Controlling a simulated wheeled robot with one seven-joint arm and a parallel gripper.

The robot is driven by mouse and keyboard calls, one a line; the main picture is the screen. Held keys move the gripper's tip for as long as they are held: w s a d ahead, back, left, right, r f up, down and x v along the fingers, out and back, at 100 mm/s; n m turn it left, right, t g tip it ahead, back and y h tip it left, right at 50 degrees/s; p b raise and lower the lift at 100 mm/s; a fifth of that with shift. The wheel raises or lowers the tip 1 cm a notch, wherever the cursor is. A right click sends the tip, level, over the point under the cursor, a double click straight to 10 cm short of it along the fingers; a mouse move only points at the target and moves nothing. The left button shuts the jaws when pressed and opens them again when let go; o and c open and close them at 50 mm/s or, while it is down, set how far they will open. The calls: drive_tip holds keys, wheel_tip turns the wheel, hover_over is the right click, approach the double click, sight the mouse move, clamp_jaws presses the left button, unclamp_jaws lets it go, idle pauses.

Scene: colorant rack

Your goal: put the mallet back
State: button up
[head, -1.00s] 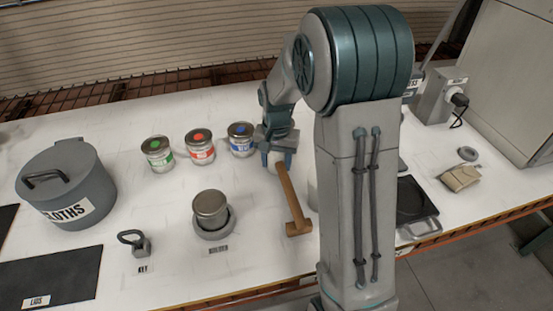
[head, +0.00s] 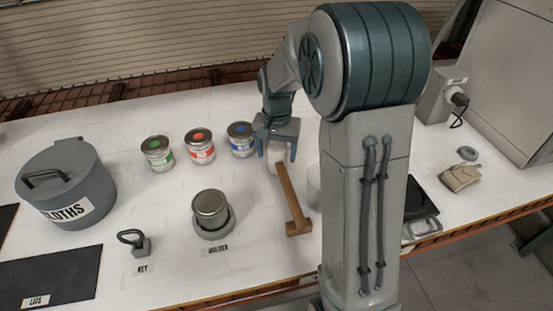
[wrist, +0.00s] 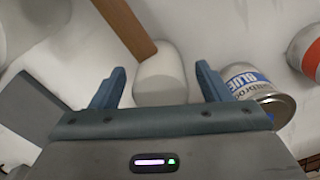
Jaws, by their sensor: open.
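The mallet lies on the white bench, its brown wooden handle (head: 289,194) running toward the front edge and ending in a wider wooden part. Its pale rounded head (head: 274,157) is at the far end, partly hidden by my gripper. My gripper (head: 277,153) is open and is right at this head. In the wrist view, the pale head (wrist: 160,80) shows between the two blue fingers of my gripper (wrist: 157,78), with a gap on each side. The handle (wrist: 126,27) leads away from it. I cannot tell how far the fingers are above the bench.
The blue-labelled can (head: 240,139) stands close left of my gripper, with red (head: 200,150) and green (head: 158,157) cans beyond. A metal cup (head: 210,207) sits in the holder. A key tool (head: 136,243) and the cloths bin (head: 68,190) are further left.

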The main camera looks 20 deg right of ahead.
wheel_tip(320, 180, up, 8)
drive_tip(key=shift+w+f, duration=0.1)
drive_tip(key=shift+r, duration=0.3)
drive_tip(key=shift+s+r, duration=0.25)
drive_tip(key=shift+s, duration=0.1)
drive_tip(key=s+n+t, duration=0.3)
drive_tip(key=s+n, duration=0.2)
drive_tip(key=s, duration=1.5)
drive_tip(key=shift+s+f, duration=0.4)
drive_tip(key=shift+f, duration=0.05)
